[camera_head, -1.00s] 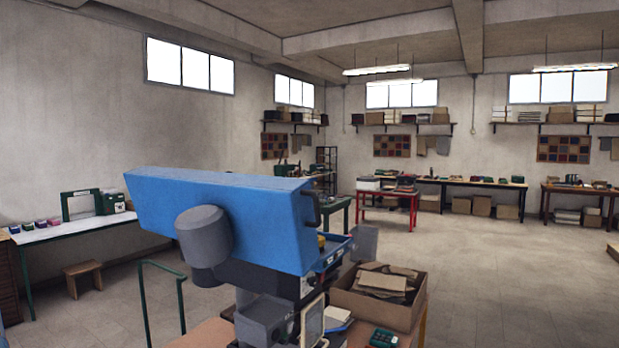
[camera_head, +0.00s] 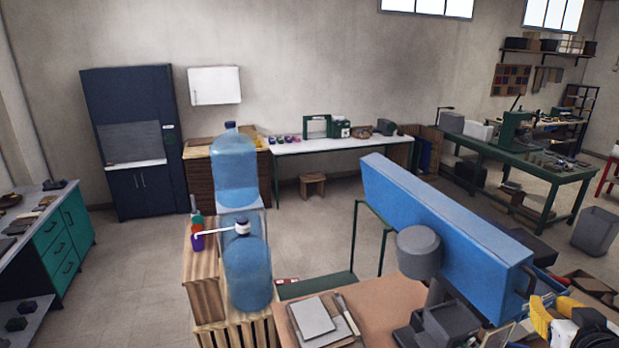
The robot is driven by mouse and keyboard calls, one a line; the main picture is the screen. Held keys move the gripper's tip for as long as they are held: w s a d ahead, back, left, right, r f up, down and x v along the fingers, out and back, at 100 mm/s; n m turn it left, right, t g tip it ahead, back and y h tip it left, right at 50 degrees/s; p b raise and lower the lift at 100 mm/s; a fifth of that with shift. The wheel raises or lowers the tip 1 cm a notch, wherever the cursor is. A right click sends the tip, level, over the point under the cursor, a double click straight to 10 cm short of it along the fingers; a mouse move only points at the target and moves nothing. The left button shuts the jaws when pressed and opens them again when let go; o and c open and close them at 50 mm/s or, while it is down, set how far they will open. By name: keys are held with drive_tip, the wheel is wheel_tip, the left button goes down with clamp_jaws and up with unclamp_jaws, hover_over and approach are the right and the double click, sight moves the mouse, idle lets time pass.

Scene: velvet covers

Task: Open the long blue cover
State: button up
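The long blue cover (camera_head: 440,225) is a long box-shaped hood on a machine at the right of the view. A dark handle (camera_head: 527,282) sits on its near right end. A grey rounded housing (camera_head: 419,251) is on its side. I cannot tell from this angle whether the cover is shut or raised. A yellow, black and white part at the bottom right corner looks like my gripper (camera_head: 554,311). It is below and right of the handle and appears apart from it. It is cut off by the frame, and its finger opening is unclear.
A wooden worktop (camera_head: 385,305) with grey plates lies left of the machine. Blue water bottles (camera_head: 247,275) on wooden crates stand further left. A green workbench (camera_head: 510,165) is behind the cover. A grey bin (camera_head: 596,232) stands at right. Open floor (camera_head: 130,265) shows at left.

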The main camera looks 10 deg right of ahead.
sight(533, 286)
drive_tip(key=b+x, duration=0.6)
drive_tip(key=x, duration=0.3)
drive_tip(key=shift+d, duration=0.2)
drive_tip(key=shift+x, duration=0.8)
drive_tip(key=shift+r, duration=0.15)
drive_tip(key=shift+c, duration=0.3)
drive_tip(key=shift+s, duration=0.1)
clamp_jaws()
